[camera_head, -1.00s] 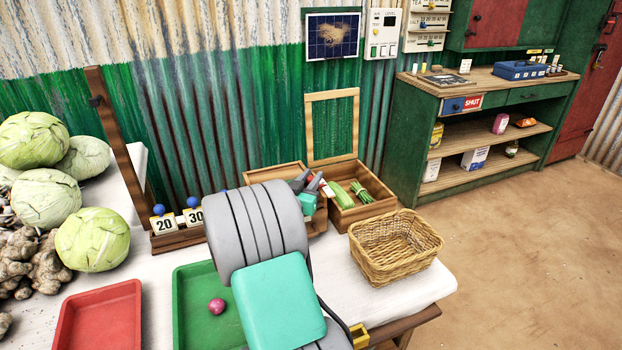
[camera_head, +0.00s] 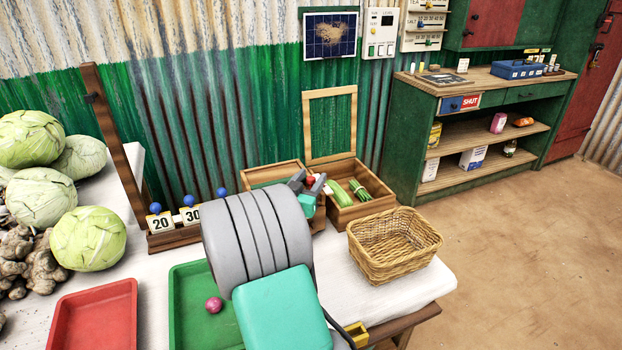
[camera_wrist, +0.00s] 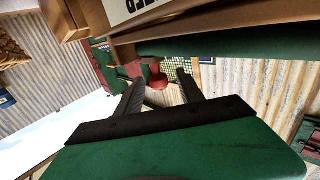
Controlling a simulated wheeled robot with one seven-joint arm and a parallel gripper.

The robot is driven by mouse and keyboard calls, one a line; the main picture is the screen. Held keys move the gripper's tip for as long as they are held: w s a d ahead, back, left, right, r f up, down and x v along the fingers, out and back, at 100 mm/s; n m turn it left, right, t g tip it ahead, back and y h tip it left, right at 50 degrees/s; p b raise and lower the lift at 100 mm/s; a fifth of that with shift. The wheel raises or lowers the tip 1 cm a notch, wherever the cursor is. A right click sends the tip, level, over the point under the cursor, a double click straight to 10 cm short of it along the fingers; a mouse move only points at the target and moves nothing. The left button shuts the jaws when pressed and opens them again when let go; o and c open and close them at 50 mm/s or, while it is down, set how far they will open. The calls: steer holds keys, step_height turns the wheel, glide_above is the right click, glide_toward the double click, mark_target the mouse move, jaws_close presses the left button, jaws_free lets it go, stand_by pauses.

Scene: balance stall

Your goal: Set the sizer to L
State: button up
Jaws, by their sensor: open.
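In the wrist view a red knob (camera_wrist: 157,78) shows just beyond and between my fingertips. It sits by a wooden box edge (camera_wrist: 180,27) with a white label (camera_wrist: 130,8) whose lettering is upside down and cut off, seemingly the sizer's name. In the head view my gripper (camera_head: 308,187) is open over the wooden boxes at the back of the table, with a small red part (camera_head: 311,180) near its fingers. I cannot tell whether a finger touches the knob. The L mark and the knob's setting cannot be read; my arm hides the front of the left box.
An open wooden box (camera_head: 375,207) with green vegetables stands right of my gripper, and a wicker basket (camera_head: 395,262) stands in front of it. Blue-knobbed pegs with number cards (camera_head: 175,220) are left of my arm. Green (camera_head: 185,325) and red (camera_head: 95,325) trays lie in front.

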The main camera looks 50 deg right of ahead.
steer(key=v, duration=0.7)
steer(key=shift+a+b, duration=0.25)
steer(key=shift+b, duration=0.15)
steer(key=shift+s, duration=0.1)
